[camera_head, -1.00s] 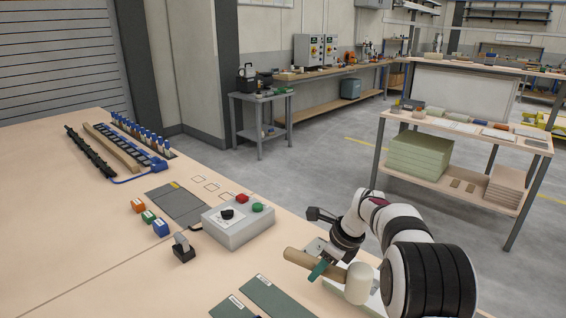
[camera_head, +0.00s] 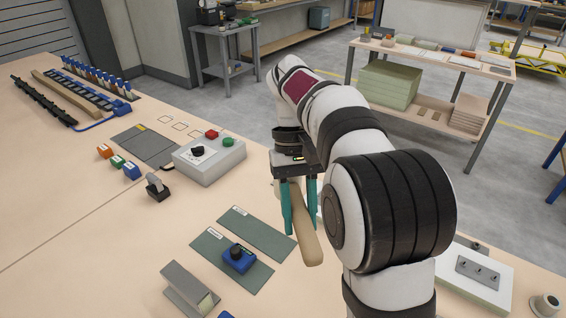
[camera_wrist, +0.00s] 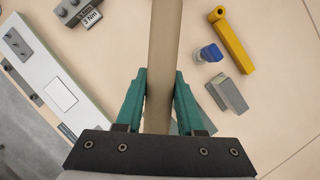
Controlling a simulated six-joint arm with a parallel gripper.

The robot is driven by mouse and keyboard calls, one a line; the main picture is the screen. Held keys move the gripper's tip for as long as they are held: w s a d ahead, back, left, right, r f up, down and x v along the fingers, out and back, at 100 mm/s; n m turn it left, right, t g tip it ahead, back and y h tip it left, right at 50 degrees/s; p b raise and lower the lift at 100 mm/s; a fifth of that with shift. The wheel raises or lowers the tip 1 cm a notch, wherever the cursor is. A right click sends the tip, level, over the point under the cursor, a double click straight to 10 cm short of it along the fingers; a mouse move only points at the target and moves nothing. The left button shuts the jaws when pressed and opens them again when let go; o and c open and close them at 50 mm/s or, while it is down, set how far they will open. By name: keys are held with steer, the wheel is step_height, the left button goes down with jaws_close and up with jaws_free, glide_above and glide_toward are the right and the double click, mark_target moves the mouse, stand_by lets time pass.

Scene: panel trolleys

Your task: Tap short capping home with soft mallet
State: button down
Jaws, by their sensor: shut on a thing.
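My gripper (camera_head: 300,208) is shut on the wooden handle (camera_head: 306,232) of the mallet, above the bench on its right side. In the wrist view the handle (camera_wrist: 165,55) runs between the two green fingers (camera_wrist: 160,95) and out of the top of the picture. The mallet's pale head is mostly hidden by my gripper and arm. A short grey channel-like piece (camera_head: 190,288) with a pale inside lies at the front of the bench; I cannot tell whether it is the capping.
A blue knobbed item (camera_head: 238,258) sits on a green-grey mat (camera_head: 207,247). A control box (camera_head: 209,160) stands behind them. A white fixture plate (camera_head: 480,278) is at the right. The wrist view shows a yellow bar (camera_wrist: 232,42).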

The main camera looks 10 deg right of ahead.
steer(key=a+f+n+h, duration=0.1)
steer(key=a+f+n, duration=0.1)
steer(key=a, duration=0.4)
steer(key=s+a+f+n+h, duration=0.1)
steer(key=a+f+n, duration=0.1)
steer(key=a, duration=0.4)
steer(key=s+a+f+n+t+h, duration=0.1)
steer(key=a+f+n, duration=0.2)
steer(key=a, duration=0.3)
steer(key=shift+s+a+n, duration=0.25)
steer(key=shift+a+n, duration=0.05)
steer(key=shift+n, duration=0.5)
step_height(320, 180, down, 7)
steer(key=shift+d, duration=0.1)
steer(key=d+r+m+y, duration=0.1)
steer(key=d+r+m, duration=0.2)
steer(key=d, duration=0.3)
steer(key=w+d+r+m+y, duration=0.1)
steer(key=d+r+m, duration=0.2)
steer(key=d+r, duration=0.3)
steer(key=w+d+r+m+g+y, duration=0.1)
steer(key=d+r+m, duration=0.2)
steer(key=d+r, duration=0.2)
steer(key=shift+w+d+r, duration=0.1)
steer(key=shift+d, duration=0.5)
steer(key=shift+w+d+r, duration=0.1)
steer(key=shift+d, duration=0.45)
